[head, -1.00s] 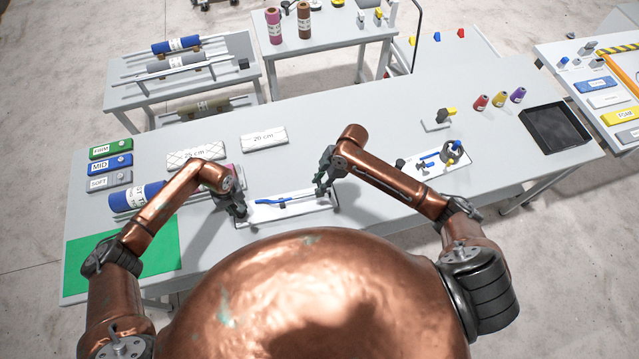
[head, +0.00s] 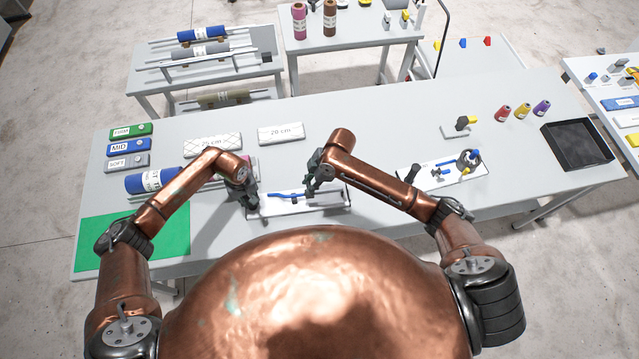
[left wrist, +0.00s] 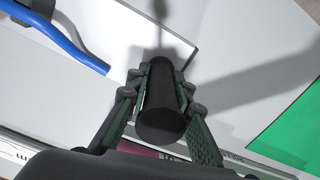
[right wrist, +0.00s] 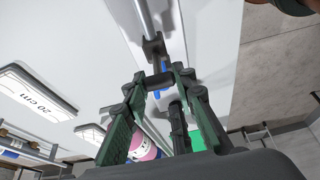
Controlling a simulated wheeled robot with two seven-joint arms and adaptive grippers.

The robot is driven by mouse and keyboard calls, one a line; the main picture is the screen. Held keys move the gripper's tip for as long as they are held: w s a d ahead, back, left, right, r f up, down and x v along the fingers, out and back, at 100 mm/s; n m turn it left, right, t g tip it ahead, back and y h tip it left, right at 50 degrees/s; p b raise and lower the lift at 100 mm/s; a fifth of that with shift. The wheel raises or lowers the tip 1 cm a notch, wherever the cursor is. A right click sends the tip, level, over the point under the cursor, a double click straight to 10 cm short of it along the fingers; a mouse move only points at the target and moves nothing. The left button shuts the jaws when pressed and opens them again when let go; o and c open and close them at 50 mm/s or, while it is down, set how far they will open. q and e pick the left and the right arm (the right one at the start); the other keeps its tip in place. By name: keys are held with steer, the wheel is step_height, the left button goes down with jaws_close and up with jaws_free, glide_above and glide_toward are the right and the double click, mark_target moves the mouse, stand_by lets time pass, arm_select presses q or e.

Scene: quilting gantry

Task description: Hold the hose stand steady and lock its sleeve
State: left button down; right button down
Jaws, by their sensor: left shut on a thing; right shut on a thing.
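The hose stand is a white board (head: 335,203) with a blue hose (head: 284,196) across it, lying near the front edge of the table. My left gripper (head: 250,208) is at the board's left end. In the left wrist view it is shut around an upright black cylinder (left wrist: 162,115). My right gripper (head: 311,190) is over the right part of the board. In the right wrist view its fingertips are shut on a dark collar-like piece (right wrist: 157,80), which I take for the sleeve, below a grey rod (right wrist: 146,22). The fingers partly hide it; whether it is locked I cannot tell.
A second white board with blue and yellow fittings (head: 445,172) lies to the right, near my right forearm. White 20 cm (head: 281,133) and 25 cm (head: 213,145) blocks lie behind. A blue roll (head: 150,181) and green mat (head: 130,240) are left. A black tray (head: 577,145) is far right.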

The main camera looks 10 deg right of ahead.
arm_select(q)
steer(key=shift+s+f, duration=0.25)
arm_select(e)
steer(key=shift+s+a, duration=0.1)
steer(key=shift+a, duration=0.15)
steer(key=c, duration=1.9)
jaws_free()
steer(key=shift+c, duration=0.2)
arm_select(q)
steer(key=shift+a, duration=0.1)
arm_select(e)
steer(key=o, duration=0.4)
steer(key=shift+c, duration=0.2)
steer(key=shift+d, duration=0.1)
steer(key=v, duration=1.2)
